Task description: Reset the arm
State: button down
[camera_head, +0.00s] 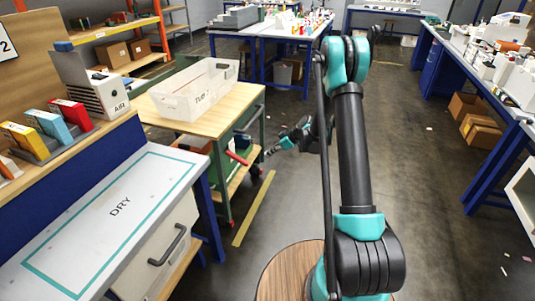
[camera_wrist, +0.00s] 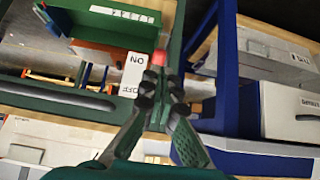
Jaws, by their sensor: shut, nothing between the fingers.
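My arm rises at the center of the head view, and my gripper (camera_head: 270,152) hangs low beyond it, right of the wooden-topped workbench (camera_head: 243,101). In the wrist view my gripper (camera_wrist: 160,78) has its dark fingertips together with nothing between them. A white plate marked ON and OFF (camera_wrist: 134,72) shows just left of the fingertips, with a red part (camera_wrist: 159,57) beside it. I cannot tell whether the fingertips touch either. A red bar (camera_head: 238,157) shows at the workbench's side in the head view.
A translucent tub (camera_head: 197,110) sits on the workbench. The bench with the mat marked DRY (camera_head: 165,177) and a drawer handle stands at near left. Cardboard boxes (camera_head: 480,130) lie by the right bench. The central floor (camera_head: 430,190) is clear.

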jog(key=s+d+r+m+h, duration=0.2)
jog(key=s+d+r+m, duration=0.2)
jog(key=s+r, duration=0.4)
jog(key=s+d+r+m+h, duration=0.25)
jog(key=s+d+r, duration=0.25)
jog(key=s, duration=0.4)
jog(key=s+d+m+h, duration=0.2)
jog(key=s+d+m, duration=0.1)
jog(key=s, duration=0.8)
jog(key=s+d+m+t+h, duration=0.1)
jog(key=s+d+m, duration=0.3)
jog(key=s, duration=0.7)
jog(key=shift+d+h, duration=0.35)
jog(key=shift+d, duration=0.45)
